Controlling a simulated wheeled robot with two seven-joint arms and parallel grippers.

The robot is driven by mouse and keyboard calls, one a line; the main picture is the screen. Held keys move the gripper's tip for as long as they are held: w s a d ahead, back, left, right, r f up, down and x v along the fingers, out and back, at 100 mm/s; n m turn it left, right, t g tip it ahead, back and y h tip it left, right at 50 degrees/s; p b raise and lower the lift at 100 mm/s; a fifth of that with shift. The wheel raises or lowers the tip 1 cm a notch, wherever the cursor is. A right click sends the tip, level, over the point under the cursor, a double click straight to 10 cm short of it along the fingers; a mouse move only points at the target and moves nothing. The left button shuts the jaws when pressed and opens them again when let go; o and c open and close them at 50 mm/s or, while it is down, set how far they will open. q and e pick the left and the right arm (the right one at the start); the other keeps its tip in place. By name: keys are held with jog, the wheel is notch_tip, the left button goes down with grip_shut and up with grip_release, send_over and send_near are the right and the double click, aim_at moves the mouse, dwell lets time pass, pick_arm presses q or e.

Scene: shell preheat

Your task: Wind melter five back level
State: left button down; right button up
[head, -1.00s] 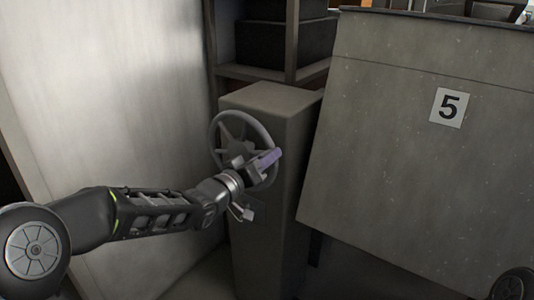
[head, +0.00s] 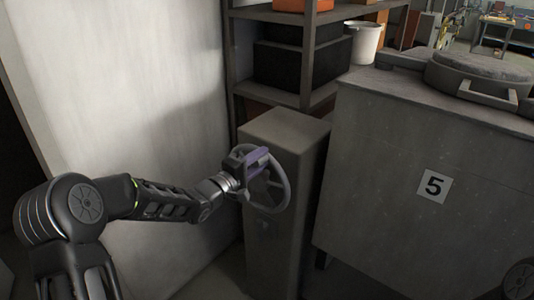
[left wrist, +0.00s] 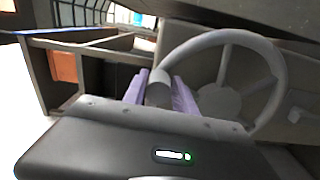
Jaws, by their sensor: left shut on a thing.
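Melter five (head: 385,215) is the big grey box at the right in the head view, with a number 5 plate (head: 434,186) on its face. Its edges and plate slant in the picture; I cannot tell its exact tilt. A grey spoked handwheel (head: 287,190) stands on the face of a grey pedestal left of the melter. My left gripper (head: 254,163) is at the wheel's upper left. In the left wrist view its purple fingers (left wrist: 158,92) are closed about a grey part of the wheel (left wrist: 282,75), which hides partly behind them. My right gripper is out of view.
The pedestal (head: 285,125) stands close beside the melter. A pale wall panel (head: 130,90) rises behind my left arm. A shelf with black boxes (head: 290,62) and a white bucket (head: 365,42) are behind. A round lid (head: 480,72) lies on the melter's top.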

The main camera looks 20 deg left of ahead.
pick_arm(q)
jog(key=shift+w+a+r+n+p, duration=0.25)
jog(key=shift+a+n+p, duration=0.2)
jog(key=shift+n+p, duration=0.2)
jog(key=shift+w+a+r+n+p, duration=0.2)
jog(key=shift+a+r+n+p, duration=0.05)
jog(key=shift+a+n+p, duration=0.3)
jog(key=shift+w+a+r+n+p, duration=0.25)
jog(key=shift+a+n+p, duration=0.15)
jog(key=shift+n+p, duration=0.25)
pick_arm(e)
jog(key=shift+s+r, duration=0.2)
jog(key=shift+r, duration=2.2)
pick_arm(q)
jog(key=c, duration=1.1)
grip_release()
jog(key=shift+f, duration=0.1)
jog(key=shift+f, duration=0.15)
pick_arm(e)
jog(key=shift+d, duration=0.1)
pick_arm(q)
jog(key=b+v, duration=0.1)
jog(key=v, duration=0.7)
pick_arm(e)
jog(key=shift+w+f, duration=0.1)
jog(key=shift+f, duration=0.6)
